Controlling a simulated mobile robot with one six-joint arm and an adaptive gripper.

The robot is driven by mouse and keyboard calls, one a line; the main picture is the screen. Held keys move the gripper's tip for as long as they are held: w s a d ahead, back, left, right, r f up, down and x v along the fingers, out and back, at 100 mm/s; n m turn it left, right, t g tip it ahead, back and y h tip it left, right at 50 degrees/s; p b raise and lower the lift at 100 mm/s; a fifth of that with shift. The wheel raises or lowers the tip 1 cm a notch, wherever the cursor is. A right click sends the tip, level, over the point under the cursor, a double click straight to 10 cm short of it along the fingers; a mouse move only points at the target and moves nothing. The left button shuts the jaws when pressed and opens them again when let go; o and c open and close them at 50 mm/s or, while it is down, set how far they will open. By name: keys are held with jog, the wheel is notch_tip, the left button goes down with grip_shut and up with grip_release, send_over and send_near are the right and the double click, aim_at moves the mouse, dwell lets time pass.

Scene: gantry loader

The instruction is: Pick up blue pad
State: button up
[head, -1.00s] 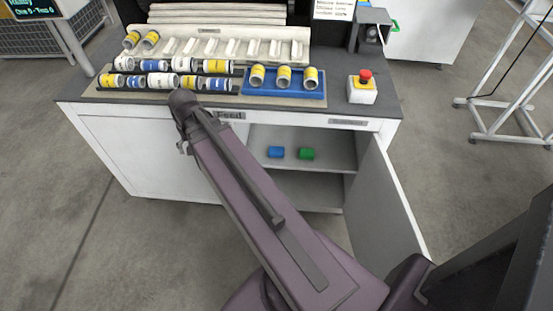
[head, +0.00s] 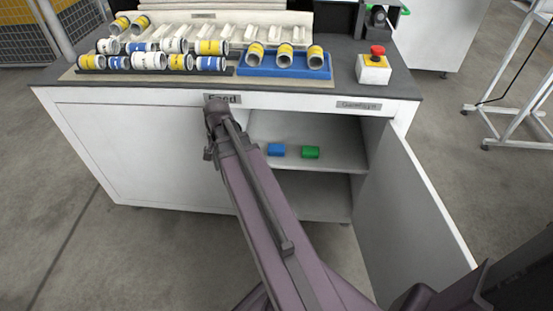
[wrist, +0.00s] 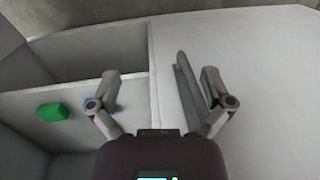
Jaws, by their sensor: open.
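The blue pad (head: 276,150) lies on the upper shelf inside the open cabinet, left of a green pad (head: 310,152). In the wrist view only slivers of the blue pad (wrist: 91,100) show behind my left finger. My gripper (wrist: 160,85) is open and empty. It is outside the cabinet, facing the edge between the opening and the closed white door front. In the head view my arm reaches to the cabinet front, left of the opening, and the fingers are not clearly visible.
The shelf (head: 335,155) also bears the green pad, which shows in the wrist view (wrist: 53,111). The cabinet's right door (head: 410,215) stands open. The worktop above holds cylinders, a blue tray (head: 290,71) and a red stop button (head: 377,51). A bar handle (wrist: 187,80) shows on the closed front.

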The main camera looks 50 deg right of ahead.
aim_at(277, 147)
jog(key=s+d+f+m+b, duration=0.1)
jog(key=d+f+m+b, duration=0.3)
jog(key=d+f+b, duration=0.5)
jog(key=s+d+m, duration=0.1)
jog(key=d+m, duration=0.1)
jog(key=d, duration=0.2)
jog(key=s+d+m+t, duration=0.1)
jog(key=d+m, duration=0.1)
jog(key=d, duration=0.2)
jog(key=s+d+f+m+y, duration=0.1)
jog(key=d+m, duration=0.1)
jog(key=d, duration=0.3)
jog(key=shift+s+m+t, duration=0.3)
jog(key=shift+m, duration=0.1)
jog(key=s+d+m, duration=0.2)
jog(key=d, duration=0.2)
jog(key=s+d+m+t, duration=0.1)
jog(key=s+d+m, duration=0.1)
jog(key=d, duration=0.2)
jog(key=s+d+m, duration=0.2)
jog(key=s+d, duration=0.1)
jog(key=d, duration=0.1)
jog(key=shift+s+d+r+m+t+y, duration=0.1)
jog(key=shift+d+r+m+t+y, duration=0.15)
jog(key=shift+d+m+t+y, duration=0.1)
jog(key=shift+a, duration=0.1)
